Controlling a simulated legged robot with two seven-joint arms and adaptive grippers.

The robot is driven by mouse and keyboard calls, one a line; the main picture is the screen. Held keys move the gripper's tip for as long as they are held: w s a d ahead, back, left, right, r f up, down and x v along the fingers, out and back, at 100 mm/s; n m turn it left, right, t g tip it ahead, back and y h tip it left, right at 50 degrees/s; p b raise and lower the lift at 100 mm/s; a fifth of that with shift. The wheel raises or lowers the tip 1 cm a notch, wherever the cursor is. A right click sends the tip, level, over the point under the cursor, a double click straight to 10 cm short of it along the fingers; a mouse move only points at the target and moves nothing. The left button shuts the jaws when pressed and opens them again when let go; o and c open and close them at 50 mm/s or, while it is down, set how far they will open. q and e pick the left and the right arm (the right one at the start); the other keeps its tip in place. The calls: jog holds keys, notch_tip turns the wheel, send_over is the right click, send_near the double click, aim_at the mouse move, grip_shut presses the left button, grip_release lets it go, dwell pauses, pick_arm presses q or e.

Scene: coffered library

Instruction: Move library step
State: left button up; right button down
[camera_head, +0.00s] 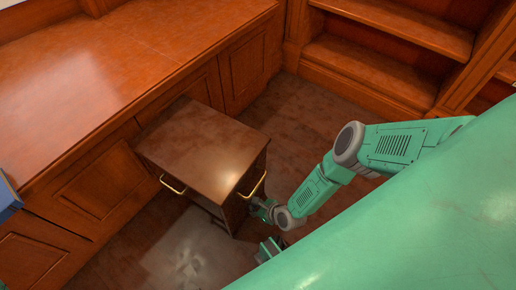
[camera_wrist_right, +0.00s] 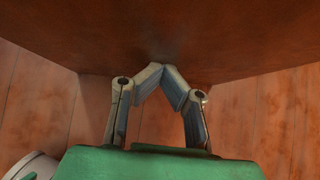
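The library step (camera_head: 205,145) is a dark brown wooden box-like unit with a glossy flat top. It stands upright on the floor close to the panelled cabinet front. One brass handle (camera_head: 173,185) is on its near side and another brass handle (camera_head: 257,186) is on its right side. My right gripper (camera_head: 257,205) is low beside the right side, just below that handle. In the right wrist view, the fingertips of my right gripper (camera_wrist_right: 162,69) meet in front of a brown wooden surface (camera_wrist_right: 160,30). No handle shows between them. I do not see my left gripper.
A long wooden counter with panelled cabinets (camera_head: 100,75) runs along the left and back. Wooden shelves (camera_head: 375,75) stand at the back right. Bare floor (camera_head: 300,125) lies right of the step, and a lighter patch (camera_head: 190,255) lies in front. A blue object (camera_head: 8,197) is at the left edge.

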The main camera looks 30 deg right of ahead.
jog(key=shift+w+a+r, duration=0.1)
jog(key=shift+w, duration=0.1)
jog(key=v, duration=1.2)
jog(key=shift+s, duration=0.25)
